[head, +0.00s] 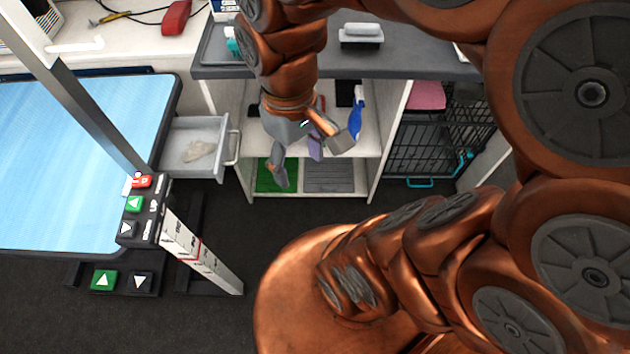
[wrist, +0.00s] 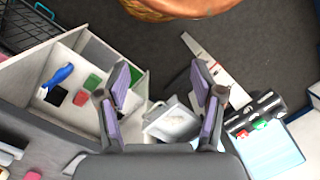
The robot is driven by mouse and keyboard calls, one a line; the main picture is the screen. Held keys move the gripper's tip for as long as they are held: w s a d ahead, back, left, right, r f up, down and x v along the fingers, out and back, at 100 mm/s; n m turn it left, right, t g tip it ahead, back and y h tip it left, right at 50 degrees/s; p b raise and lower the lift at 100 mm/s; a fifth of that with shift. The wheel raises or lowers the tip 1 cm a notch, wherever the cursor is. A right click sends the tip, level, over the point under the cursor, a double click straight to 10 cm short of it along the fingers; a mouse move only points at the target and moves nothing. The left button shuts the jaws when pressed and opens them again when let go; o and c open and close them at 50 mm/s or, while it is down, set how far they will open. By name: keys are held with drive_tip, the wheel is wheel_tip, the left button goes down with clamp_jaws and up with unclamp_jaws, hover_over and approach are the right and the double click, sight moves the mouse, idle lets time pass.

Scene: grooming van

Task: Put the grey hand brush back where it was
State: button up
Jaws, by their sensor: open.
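I cannot pick out the grey hand brush for certain. A pale grey block-like item (head: 361,36) lies on the dark counter, and I cannot tell whether it is a brush. My gripper (head: 312,158) hangs in front of the open shelf unit, fingers spread and nothing between them. In the wrist view its two purple-padded fingers (wrist: 165,98) stand well apart. The open white drawer (head: 226,150) holds a crumpled pale beige thing (head: 198,150). The drawer also shows beyond the fingers in the wrist view (wrist: 155,128).
The shelf holds a blue-handled item (head: 357,112) and a black block (head: 345,92). Green (head: 265,176) and grey (head: 325,177) mats lie below. A blue-topped table (head: 70,160) stands left, a black wire crate (head: 415,150) right. The dark floor before the shelves is clear.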

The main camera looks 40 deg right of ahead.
drive_tip(key=shift+m+h, duration=0.3)
drive_tip(key=shift+m, duration=0.5)
drive_tip(key=s+f, duration=0.1)
drive_tip(key=s, duration=0.1)
drive_tip(key=s+f, duration=0.1)
drive_tip(key=s, duration=0.1)
drive_tip(key=shift+s+f, duration=0.15)
drive_tip(key=shift+f, duration=0.05)
wheel_tip(320, 180, up, 5)
drive_tip(key=p, duration=0.4)
drive_tip(key=shift+f+p, duration=0.2)
drive_tip(key=shift+p, duration=0.1)
